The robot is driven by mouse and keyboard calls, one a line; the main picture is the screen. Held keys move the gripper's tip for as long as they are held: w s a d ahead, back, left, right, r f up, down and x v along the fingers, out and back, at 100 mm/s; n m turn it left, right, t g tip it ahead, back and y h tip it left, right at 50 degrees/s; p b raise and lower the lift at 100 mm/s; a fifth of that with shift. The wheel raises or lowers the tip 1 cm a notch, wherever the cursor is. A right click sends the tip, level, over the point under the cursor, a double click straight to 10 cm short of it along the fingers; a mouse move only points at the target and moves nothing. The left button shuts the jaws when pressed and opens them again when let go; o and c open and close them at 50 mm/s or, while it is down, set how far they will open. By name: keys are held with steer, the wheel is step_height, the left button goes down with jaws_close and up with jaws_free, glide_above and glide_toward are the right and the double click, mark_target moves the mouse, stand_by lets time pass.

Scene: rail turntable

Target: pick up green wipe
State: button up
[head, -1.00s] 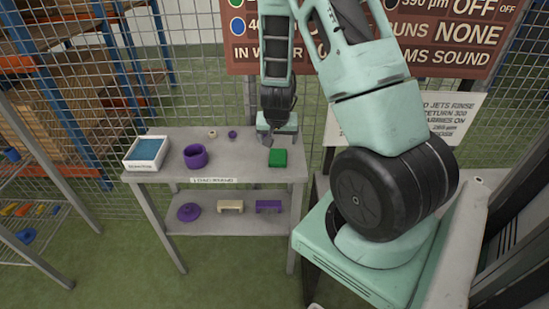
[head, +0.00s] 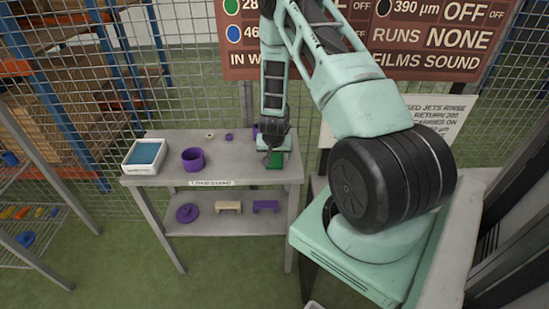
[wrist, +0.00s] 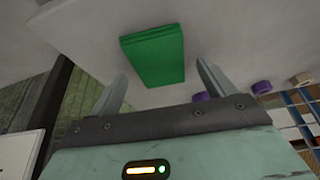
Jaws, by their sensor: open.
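The green wipe (head: 274,165) lies on the top of the grey table (head: 240,172) near its right end. In the wrist view the green wipe (wrist: 153,55) is a flat, folded green block, seen whole beyond the fingertips and between their lines. My gripper (head: 271,158) is above the wipe and partly covers it in the head view. In the wrist view my gripper (wrist: 160,82) has its two fingers spread wide with nothing between them. I cannot see any contact with the wipe.
A purple cup (head: 193,160) and a white tray with a blue inside (head: 144,156) stand left on the table. Small rings (head: 229,137) sit at the back. The lower shelf (head: 230,228) holds a purple lid and two small bridge-shaped pieces. A sign board hangs behind.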

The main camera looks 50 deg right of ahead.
steer(key=shift+w+d+f, duration=0.1)
steer(key=shift+f, duration=0.2)
steer(key=shift+f, duration=0.15)
steer(key=c, duration=1.1)
